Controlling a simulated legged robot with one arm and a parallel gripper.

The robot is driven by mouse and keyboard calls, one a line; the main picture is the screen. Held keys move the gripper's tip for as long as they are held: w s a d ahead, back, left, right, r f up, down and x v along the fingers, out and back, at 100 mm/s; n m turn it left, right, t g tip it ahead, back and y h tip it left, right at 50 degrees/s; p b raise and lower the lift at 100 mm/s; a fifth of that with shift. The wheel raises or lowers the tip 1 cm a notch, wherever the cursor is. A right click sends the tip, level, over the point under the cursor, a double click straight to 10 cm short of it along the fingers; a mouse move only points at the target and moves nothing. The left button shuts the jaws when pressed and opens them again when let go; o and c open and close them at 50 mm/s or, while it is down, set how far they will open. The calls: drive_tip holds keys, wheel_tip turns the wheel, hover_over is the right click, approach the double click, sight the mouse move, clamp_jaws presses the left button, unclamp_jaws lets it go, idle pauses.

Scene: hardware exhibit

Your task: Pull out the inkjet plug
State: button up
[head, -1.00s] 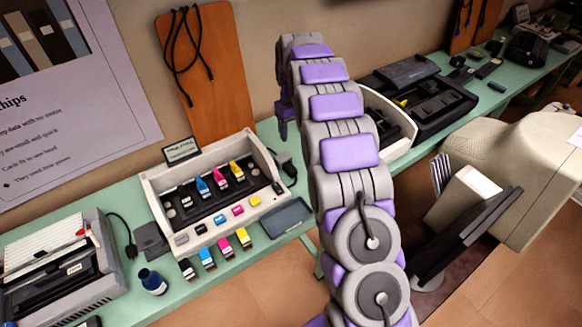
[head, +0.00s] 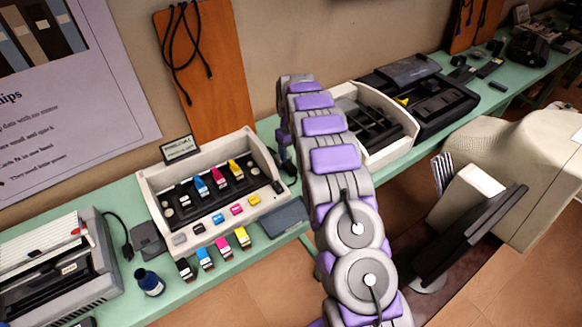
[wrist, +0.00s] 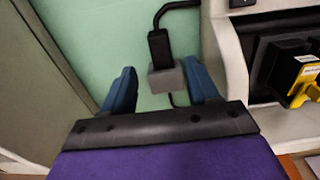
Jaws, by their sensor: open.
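The inkjet plug (wrist: 158,47) is black, with a black cable bending off its far end to the upper right. Its near end meets a small grey block (wrist: 165,79) on the green table; a thin cord shows below the block. My gripper (wrist: 159,68) is open, its two blue fingers on either side of the grey block and not closed on it. The right finger looks nearer the block than the left.
The printer's pale side wall (wrist: 229,62) stands close to the right finger. A yellow cartridge (wrist: 304,80) shows inside. In the head view, a second open beige machine (head: 402,146) stands right of my arm. A flat dark pad (head: 284,217) lies in front.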

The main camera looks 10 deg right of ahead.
sight(291, 167)
wheel_tip(291, 167, down, 7)
drive_tip(key=shift+f+b, duration=0.15)
drive_tip(key=shift+b, duration=0.5)
clamp_jaws()
idle(0.4)
